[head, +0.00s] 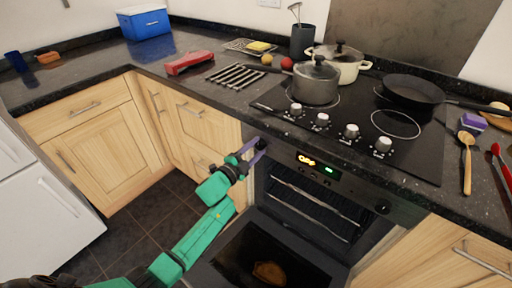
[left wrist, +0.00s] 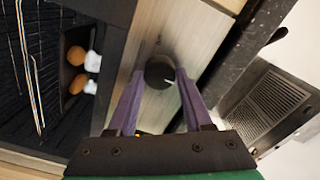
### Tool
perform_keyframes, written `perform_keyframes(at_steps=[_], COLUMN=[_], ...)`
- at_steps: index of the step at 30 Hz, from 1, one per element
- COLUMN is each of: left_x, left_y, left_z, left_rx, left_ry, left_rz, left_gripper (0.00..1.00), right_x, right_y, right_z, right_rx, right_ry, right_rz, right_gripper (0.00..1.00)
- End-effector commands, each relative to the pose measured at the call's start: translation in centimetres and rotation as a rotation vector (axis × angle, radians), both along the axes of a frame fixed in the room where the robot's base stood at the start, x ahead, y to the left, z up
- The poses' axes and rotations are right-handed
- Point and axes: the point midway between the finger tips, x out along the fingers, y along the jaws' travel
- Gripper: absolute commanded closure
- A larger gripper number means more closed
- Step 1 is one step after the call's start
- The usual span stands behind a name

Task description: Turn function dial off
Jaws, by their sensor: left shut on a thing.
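The oven's control panel (head: 325,172) runs below the hob, with a lit display (head: 317,165) in its middle. A round black dial (head: 262,144) is at the panel's left end, partly hidden by my gripper; a second black dial (head: 382,206) is at the right end. In the left wrist view the left-end dial (left wrist: 159,71) shows a short pale mark pointing down and right. My left gripper (head: 255,147) has its purple fingers on either side of this dial and is shut on it. My right gripper is not in view.
The oven door (head: 225,262) hangs open below the panel, with wire racks (head: 315,205) inside the oven. Hob knobs (head: 351,131), a grey pot (head: 316,84) and a black pan (head: 413,90) are above. Floor (head: 135,215) is free at left.

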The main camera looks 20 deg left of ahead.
Motion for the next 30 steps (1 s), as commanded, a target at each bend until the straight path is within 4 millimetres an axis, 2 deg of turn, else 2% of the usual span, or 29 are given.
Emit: perform_keyframes(at_steps=[19,20,21,22,30], left_x=[-0.03,-0.03,-0.03,-0.03,-0.02], left_y=[0.01,0.01,0.01,0.02,0.02], left_z=[-0.16,-0.16,-0.15,-0.14,-0.05], left_rx=[-0.049,-0.049,-0.049,-0.048,-0.048], left_ry=[0.023,0.023,0.023,0.022,0.020], left_rz=[0.000,0.000,0.000,0.001,0.000], left_gripper=[1.00,0.38,0.23,0.20,0.20], right_x=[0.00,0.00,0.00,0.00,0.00], right_y=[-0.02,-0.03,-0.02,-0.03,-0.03], right_z=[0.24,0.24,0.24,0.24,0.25], right_rx=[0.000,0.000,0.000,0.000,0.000], right_ry=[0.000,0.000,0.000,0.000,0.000], right_rz=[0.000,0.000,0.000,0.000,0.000], right_gripper=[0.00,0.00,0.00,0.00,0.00])
